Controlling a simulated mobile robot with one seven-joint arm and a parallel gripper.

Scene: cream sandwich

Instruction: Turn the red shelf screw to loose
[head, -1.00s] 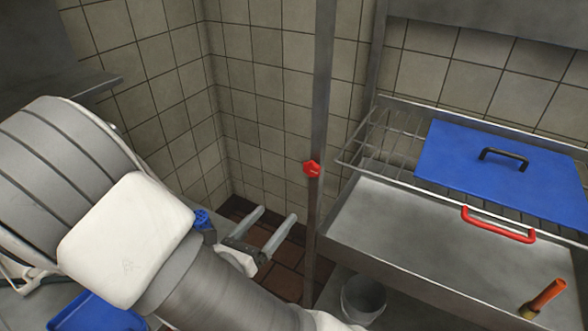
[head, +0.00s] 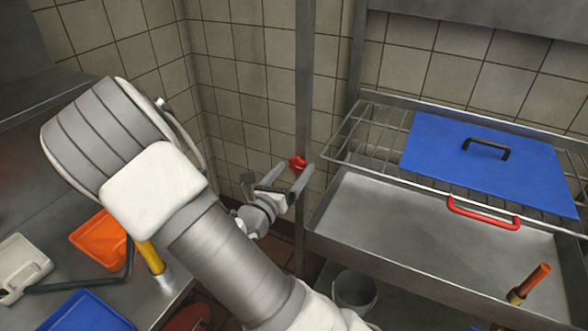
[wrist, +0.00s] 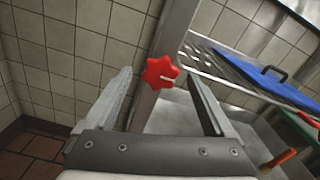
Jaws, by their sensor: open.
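The red shelf screw (head: 297,163) is a small star-shaped knob on the upright metal post (head: 304,80). In the wrist view the red screw (wrist: 160,72) shows face-on, with a pale line on it, between and beyond my two fingers. My gripper (head: 285,182) is open and empty, just below and in front of the screw in the head view. In the wrist view my gripper (wrist: 160,85) has a finger on each side of the screw. I cannot tell how far the fingertips are from it.
Right of the post is a wire rack (head: 365,145) with a blue board (head: 430,160) with a black handle. Below are a red handle (head: 483,215) and a metal basin (head: 400,225). A bucket (head: 355,291) stands under the basin. Orange and blue bins are at left.

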